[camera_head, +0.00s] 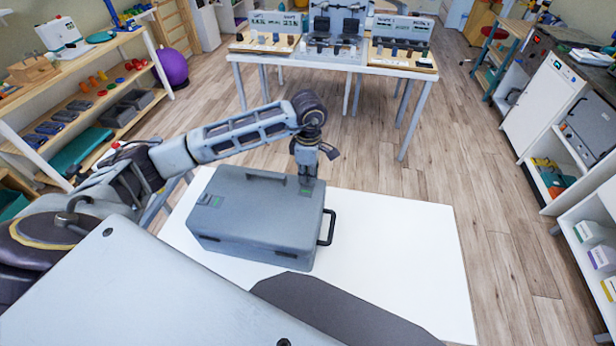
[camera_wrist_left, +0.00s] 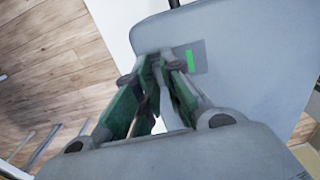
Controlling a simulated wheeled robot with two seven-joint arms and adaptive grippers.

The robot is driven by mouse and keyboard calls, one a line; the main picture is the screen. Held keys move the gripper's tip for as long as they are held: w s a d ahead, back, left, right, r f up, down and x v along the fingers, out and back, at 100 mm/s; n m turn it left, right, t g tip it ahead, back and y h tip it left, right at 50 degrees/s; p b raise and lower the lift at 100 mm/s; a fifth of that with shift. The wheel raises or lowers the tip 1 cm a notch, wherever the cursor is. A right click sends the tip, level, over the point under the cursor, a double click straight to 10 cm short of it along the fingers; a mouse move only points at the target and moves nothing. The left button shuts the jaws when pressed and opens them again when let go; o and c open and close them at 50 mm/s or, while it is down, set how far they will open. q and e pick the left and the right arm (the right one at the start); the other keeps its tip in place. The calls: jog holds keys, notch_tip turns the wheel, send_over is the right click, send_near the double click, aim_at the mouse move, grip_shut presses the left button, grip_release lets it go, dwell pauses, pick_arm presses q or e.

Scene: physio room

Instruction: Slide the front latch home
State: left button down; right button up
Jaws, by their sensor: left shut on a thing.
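A closed grey-blue case (camera_head: 255,220) lies on a white table (camera_head: 400,240). Its lid has a latch plate with a green mark (camera_head: 213,200) at the left end. A second latch plate with a green strip (camera_wrist_left: 190,60) shows in the left wrist view, at the right end of the case. My left gripper (camera_head: 306,179) reaches down onto that right end. In the left wrist view its fingertips (camera_wrist_left: 160,62) are closed together beside the green strip, on a small part that looks like the latch; the fingers mostly hide it. My right gripper is out of view.
A dark handle (camera_head: 330,228) sticks out from the case's right side. The white table is bare to the right of the case. Behind, a display table (camera_head: 335,62) stands across wooden floor. Shelves line the left, cabinets (camera_head: 540,100) the right.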

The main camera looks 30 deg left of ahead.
pick_arm(q)
jog(key=shift+w, duration=0.1)
jog(key=c, duration=1.6)
grip_release()
jog(key=shift+c, duration=0.2)
jog(key=shift+o, duration=0.6)
jog(key=shift+r, duration=0.75)
notch_tip(320, 180, up, 10)
jog(key=shift+r, duration=0.25)
